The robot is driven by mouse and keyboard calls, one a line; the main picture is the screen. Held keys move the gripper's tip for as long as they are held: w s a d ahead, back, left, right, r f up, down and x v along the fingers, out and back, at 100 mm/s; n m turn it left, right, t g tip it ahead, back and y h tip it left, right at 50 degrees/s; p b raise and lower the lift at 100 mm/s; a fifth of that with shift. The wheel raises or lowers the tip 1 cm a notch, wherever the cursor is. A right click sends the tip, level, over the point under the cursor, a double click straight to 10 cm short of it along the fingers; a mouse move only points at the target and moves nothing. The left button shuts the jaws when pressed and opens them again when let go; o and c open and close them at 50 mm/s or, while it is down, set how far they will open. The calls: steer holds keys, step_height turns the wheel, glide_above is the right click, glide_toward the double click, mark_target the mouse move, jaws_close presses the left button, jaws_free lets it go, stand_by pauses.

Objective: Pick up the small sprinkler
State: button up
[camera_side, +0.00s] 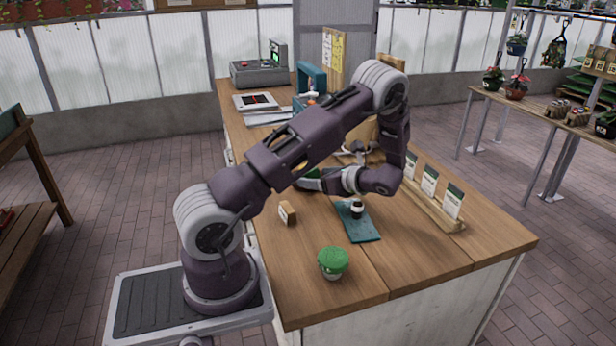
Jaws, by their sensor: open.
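No object is clearly recognisable as the small sprinkler. A small black-and-white item (357,209) stands upright on a teal mat (358,229) on the wooden counter; I cannot tell if it is the sprinkler. My gripper (310,184) is low over the middle of the counter, pointing left, left of and behind that item. It is open, though its fingers are small and partly hidden by my forearm. A green and reddish thing (308,173) shows beside it, mostly hidden. I see nothing held.
A green-topped pot (333,263) stands near the counter's front edge, and a small tan block (288,212) at its left. A wooden card rack (432,208) lines the right side. A register (258,72) and a teal device (311,78) stand at the back. The front right is clear.

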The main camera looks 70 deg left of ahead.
steer(key=shift+s+a+f, duration=0.25)
steer(key=shift+a+f, duration=0.05)
steer(key=shift+a, duration=0.25)
steer(key=shift+c, duration=0.4)
jaws_close()
steer(key=a+r+y, duration=0.1)
steer(key=r, duration=0.2)
steer(key=s+a+r+m+t+y, duration=0.1)
steer(key=r, duration=0.2)
steer(key=a+r+m+y, duration=0.1)
steer(key=r, duration=0.2)
steer(key=shift+s+r+t, duration=0.15)
steer(key=shift+r+t, duration=0.15)
steer(key=shift+w+a+r+m+t+y, duration=0.1)
steer(key=shift+a+r+m+t+y, duration=0.1)
steer(key=shift+m+t+y, duration=0.35)
steer(key=shift+w+a+r+m+t+y, duration=0.1)
steer(key=shift+a+m+t+y, duration=0.1)
steer(key=shift+m+t+y, duration=0.35)
steer(key=shift+f+t, duration=0.1)
steer(key=shift+t, duration=0.5)
step_height(320, 180, down, 10)
steer(key=shift+w+a+r, duration=0.1)
steer(key=shift+r, duration=0.15)
